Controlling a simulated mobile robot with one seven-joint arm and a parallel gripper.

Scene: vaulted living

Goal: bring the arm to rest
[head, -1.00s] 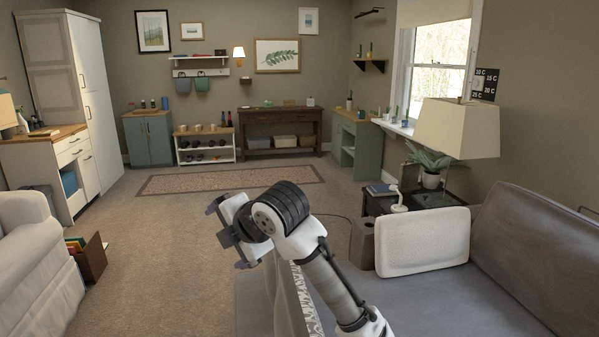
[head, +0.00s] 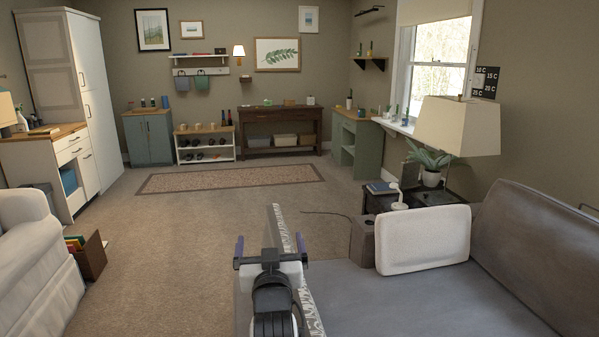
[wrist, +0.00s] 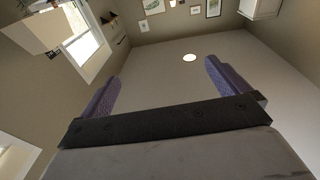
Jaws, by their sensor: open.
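My gripper (head: 270,244) is low at the bottom centre of the head view, in front of the grey sofa's left end. Its two purple-tipped fingers stand wide apart with nothing between them. The wrist view shows both purple fingers (wrist: 160,88) apart and empty, with the wall and ceiling area of the room beyond. Most of my arm is below the head view's lower edge.
A grey sofa (head: 400,300) with a white cushion (head: 422,240) fills the lower right. A dark side table (head: 430,198) holds a lamp (head: 458,127) and a plant. A white armchair (head: 35,265) stands at left. Carpet (head: 170,250) is open in the middle.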

